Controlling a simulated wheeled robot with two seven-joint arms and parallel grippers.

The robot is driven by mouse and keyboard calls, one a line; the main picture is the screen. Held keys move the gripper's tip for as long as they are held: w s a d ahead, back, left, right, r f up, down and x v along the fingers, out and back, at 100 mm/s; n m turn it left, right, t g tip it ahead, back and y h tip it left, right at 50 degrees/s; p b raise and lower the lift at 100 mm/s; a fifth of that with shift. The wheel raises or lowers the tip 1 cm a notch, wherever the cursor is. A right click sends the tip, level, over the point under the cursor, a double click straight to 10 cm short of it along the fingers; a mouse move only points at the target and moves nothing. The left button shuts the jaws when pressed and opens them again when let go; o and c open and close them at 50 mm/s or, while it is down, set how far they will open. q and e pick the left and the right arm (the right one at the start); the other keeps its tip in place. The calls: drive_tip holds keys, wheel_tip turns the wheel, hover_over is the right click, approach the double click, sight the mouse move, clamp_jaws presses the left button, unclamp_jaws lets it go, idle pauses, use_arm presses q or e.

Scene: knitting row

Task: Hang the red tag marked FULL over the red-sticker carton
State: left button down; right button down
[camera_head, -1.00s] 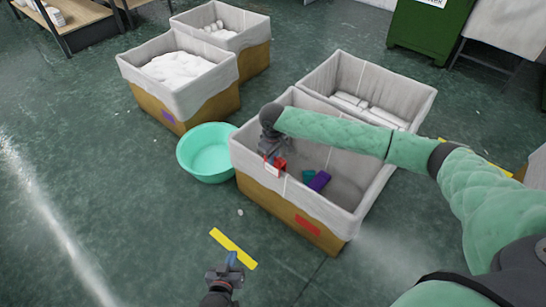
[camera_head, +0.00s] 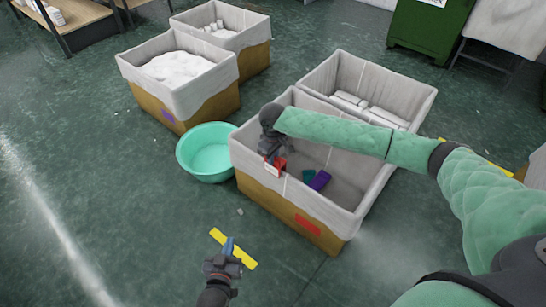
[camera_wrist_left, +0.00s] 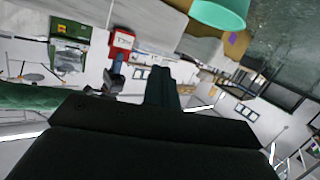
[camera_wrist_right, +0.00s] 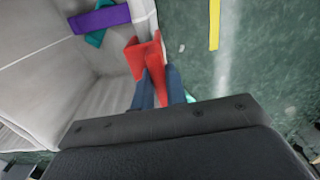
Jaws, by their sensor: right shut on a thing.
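The red-sticker carton (camera_head: 262,198) has a grey liner and a red sticker (camera_head: 307,226) on its front. My right gripper (camera_head: 270,150) is at its left rim, shut on the red tag (camera_head: 279,163). The tag's pale label face (camera_head: 271,170) shows outside the wall and red shows inside, so it appears to straddle the rim. The right wrist view shows the folded red tag (camera_wrist_right: 146,55) between the fingers at the liner edge. The left wrist view shows its white label (camera_wrist_left: 122,41), too small to read. My left gripper (camera_head: 228,246) is empty, fingers together, in front of the carton.
Another carton (camera_head: 405,88) adjoins behind, and a purple-sticker carton (camera_head: 205,98) stands back left.

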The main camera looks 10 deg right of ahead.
drive_tip(key=shift+f, duration=0.2)
use_arm(q)
drive_tip(key=shift+t, duration=0.9)
drive_tip(key=r, duration=0.1)
drive_tip(key=w+r, duration=0.1)
drive_tip(key=r, duration=0.1)
drive_tip(key=w+r, duration=0.1)
drive_tip(key=r, duration=0.1)
use_arm(e)
drive_tip(key=shift+f+b, duration=0.1)
drive_tip(key=shift+b, duration=0.2)
drive_tip(key=shift+f+b, duration=0.25)
drive_tip(key=shift+b, duration=0.1)
use_arm(q)
drive_tip(key=shift+w+r+t+h, duration=0.7)
drive_tip(key=shift+r+t, duration=1.2)
drive_tip(key=shift+r, duration=3.4)
use_arm(e)
drive_tip(key=shift+f, duration=1.2)
use_arm(q)
drive_tip(key=shift+g+y, duration=0.3)
drive_tip(key=shift+g, duration=0.4)
drive_tip(key=f, duration=0.4)
drive_tip(key=shift+s+f, duration=0.1)
drive_tip(key=shift+s, duration=0.15)
use_arm(e)
drive_tip(key=shift+f, duration=0.1)
